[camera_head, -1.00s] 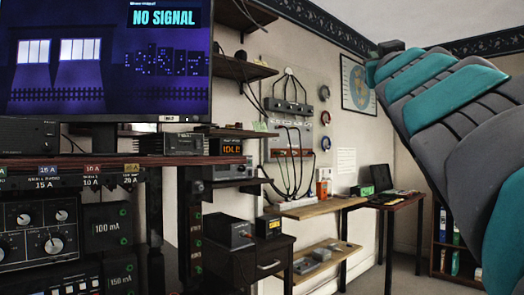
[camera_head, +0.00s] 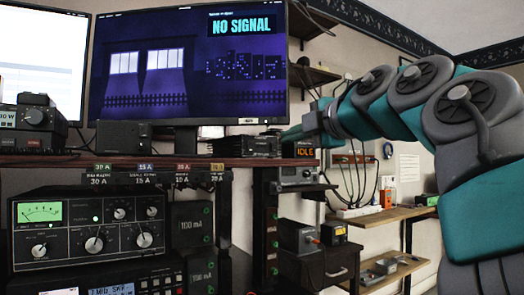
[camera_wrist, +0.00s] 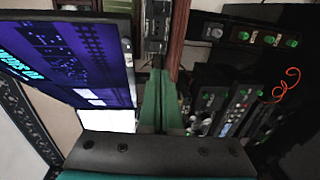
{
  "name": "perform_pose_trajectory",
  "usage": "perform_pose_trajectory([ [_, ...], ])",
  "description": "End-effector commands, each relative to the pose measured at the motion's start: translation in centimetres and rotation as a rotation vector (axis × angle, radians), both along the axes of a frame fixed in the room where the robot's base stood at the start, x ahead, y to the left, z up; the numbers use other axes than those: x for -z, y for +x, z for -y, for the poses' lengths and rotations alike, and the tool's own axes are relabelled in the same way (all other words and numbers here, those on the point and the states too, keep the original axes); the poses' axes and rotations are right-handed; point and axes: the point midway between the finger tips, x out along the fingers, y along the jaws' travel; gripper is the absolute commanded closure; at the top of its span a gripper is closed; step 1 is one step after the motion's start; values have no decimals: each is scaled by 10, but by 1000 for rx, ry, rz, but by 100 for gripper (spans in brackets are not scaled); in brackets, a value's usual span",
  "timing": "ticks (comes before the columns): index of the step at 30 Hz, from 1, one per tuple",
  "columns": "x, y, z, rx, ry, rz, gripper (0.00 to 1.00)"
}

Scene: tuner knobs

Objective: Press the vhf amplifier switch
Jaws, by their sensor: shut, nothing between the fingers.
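I cannot make out which control is the vhf amplifier switch; the small labels are unreadable. A black unit with a green-lit meter and several knobs (camera_head: 90,232) stands at the lower left in the head view. Right of it are dark boxes with green indicators (camera_head: 193,226), one marked in mA. My gripper (camera_wrist: 164,76) has green fingers, shut and empty, in the wrist view. They point along the wooden shelf edge, apart from the panels at the right. In the head view my arm reaches left to the monitor's right edge; the fingers are not clear there.
A large monitor (camera_head: 185,75) reading NO SIGNAL stands on the wooden shelf (camera_head: 130,161). A small unit with an orange IDLE display (camera_head: 304,150) sits right of it. An orange cable (camera_wrist: 284,88) hangs by the panels in the wrist view. A lower side shelf (camera_head: 385,217) is at the right.

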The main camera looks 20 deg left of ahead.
Motion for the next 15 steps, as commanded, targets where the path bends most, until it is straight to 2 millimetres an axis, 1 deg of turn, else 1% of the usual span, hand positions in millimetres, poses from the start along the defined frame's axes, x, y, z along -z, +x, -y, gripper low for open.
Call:
perform_pose_trajectory([
  [2, 3, 1, 1, 3, -8, -5, 100],
  [11, 2, 1, 0, 2, -5, -4, 100],
  [15, 2, 6, -5, 1, -7, -4, 100],
])
